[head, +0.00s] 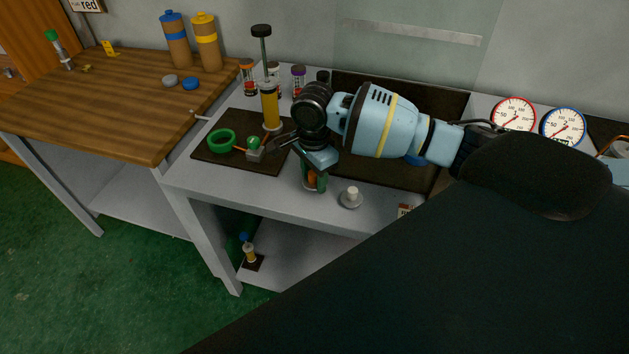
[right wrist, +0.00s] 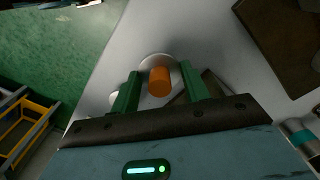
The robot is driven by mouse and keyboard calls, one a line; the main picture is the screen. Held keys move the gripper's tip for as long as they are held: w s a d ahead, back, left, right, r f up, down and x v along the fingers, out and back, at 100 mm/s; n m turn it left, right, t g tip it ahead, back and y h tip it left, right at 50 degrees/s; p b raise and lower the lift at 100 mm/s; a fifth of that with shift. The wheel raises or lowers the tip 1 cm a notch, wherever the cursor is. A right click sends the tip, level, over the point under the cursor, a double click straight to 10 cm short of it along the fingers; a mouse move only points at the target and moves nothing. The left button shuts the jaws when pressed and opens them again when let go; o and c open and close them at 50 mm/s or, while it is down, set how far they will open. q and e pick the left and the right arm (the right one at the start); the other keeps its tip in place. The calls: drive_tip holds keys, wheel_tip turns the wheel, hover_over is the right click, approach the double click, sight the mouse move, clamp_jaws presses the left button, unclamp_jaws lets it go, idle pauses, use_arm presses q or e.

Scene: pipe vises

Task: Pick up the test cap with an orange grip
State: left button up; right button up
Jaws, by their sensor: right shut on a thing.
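The test cap with an orange grip (head: 312,178) is near the front edge of the grey bench, largely hidden by my right gripper (head: 315,182). In the right wrist view, the cap's orange grip (right wrist: 160,82) stands between the two green fingers of my right gripper (right wrist: 160,76), with the cap's pale round disc behind it. The gripper is shut on the orange grip. I cannot tell whether the disc touches the bench top. My left gripper is not in view.
A second cap with a pale grip (head: 351,199) stands to the right on the bench (head: 215,178). A dark mat (head: 213,151) holds a green ring (head: 221,140) and a yellow pump (head: 270,108). Two gauges (head: 514,115) (head: 563,126) stand at the back right. A wooden table (head: 120,105) adjoins on the left.

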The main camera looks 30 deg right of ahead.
drive_tip(key=s, duration=0.2)
drive_tip(key=s+r+p, duration=0.1)
drive_tip(key=s, duration=0.1)
drive_tip(key=s+r, duration=0.1)
drive_tip(key=s, duration=0.1)
drive_tip(key=shift+s+a, duration=0.2)
drive_tip(key=shift+s, duration=0.2)
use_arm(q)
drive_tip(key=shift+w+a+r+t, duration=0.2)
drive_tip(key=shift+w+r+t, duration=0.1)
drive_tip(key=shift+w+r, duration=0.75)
use_arm(e)
drive_tip(key=s, duration=0.9)
drive_tip(key=shift+a+r, duration=0.25)
drive_tip(key=shift+a, duration=0.2)
